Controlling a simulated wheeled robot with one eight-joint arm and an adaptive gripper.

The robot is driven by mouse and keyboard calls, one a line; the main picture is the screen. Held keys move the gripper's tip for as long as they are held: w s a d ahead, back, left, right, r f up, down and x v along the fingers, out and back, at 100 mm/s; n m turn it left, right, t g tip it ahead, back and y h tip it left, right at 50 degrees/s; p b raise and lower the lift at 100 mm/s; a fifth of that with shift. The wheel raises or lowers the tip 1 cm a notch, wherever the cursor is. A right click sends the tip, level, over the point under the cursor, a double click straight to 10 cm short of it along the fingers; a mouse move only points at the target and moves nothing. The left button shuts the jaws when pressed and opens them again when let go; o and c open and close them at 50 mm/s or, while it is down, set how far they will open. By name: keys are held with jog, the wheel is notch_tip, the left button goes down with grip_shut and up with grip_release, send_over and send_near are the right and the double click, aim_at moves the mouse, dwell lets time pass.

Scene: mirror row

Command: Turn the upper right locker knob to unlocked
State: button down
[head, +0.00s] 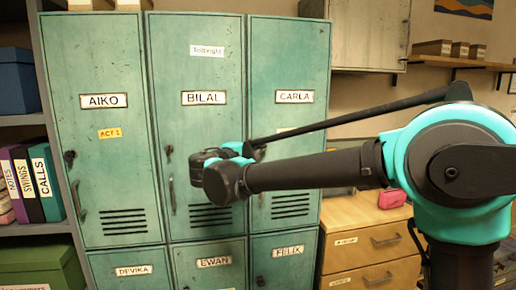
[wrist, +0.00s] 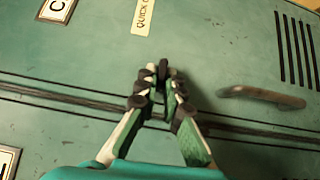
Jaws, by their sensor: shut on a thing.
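The upper right locker (head: 288,65) is a worn teal door with a CARLA label, and it looks closed. In the wrist view its door (wrist: 220,50) fills the upper part of the picture. My gripper (wrist: 161,82) is at the door's edge, with its fingers drawn together on the small dark knob (wrist: 163,67). Only the knob's tip shows between the fingertips, so its turn position cannot be told. In the head view my arm and wrist cover most of the knob area.
The locker's handle (wrist: 262,97) is close beside my fingers. The BILAL locker (head: 203,70) adjoins on the left, and the FELIX locker (head: 287,268) is below. A wooden drawer cabinet (head: 350,262) with a pink object (head: 392,199) on top stands at the right.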

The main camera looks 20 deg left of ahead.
jog(key=c, duration=1.7)
grip_release()
jog(key=v, duration=1.2)
jog(key=shift+d+f, duration=0.1)
